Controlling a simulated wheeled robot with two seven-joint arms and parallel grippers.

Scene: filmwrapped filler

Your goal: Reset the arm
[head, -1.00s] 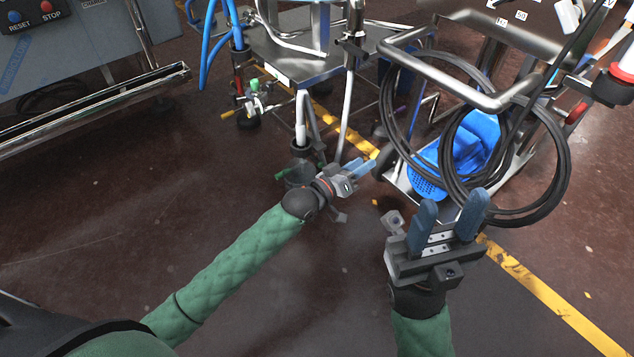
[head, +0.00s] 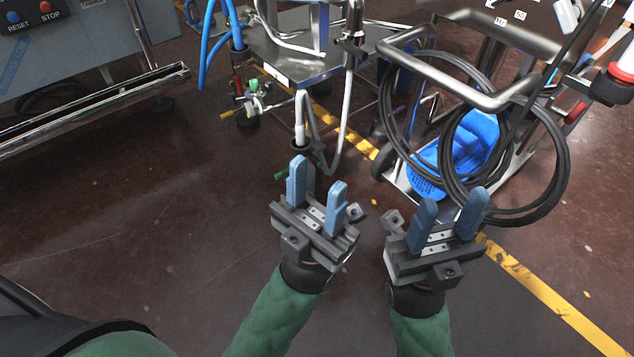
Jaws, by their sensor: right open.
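My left gripper (head: 318,178) is in the lower middle of the head view, with its two blue fingers pointing up and apart. It is open, and nothing shows between the fingers. My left arm, in a green quilted sleeve, comes up from the bottom edge. My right gripper (head: 453,199) stands just to the right of it, also open and empty, with fingers pointing up. The two grippers are close side by side, with a small gap between them. Neither touches any object that I can see.
A steel cart with a coiled black hose (head: 553,185) and a blue basket (head: 425,180) is beyond my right gripper. A metal stand (head: 290,62) is further back. A grey machine (head: 70,50) with reset and stop buttons is at upper left. The floor at left is clear.

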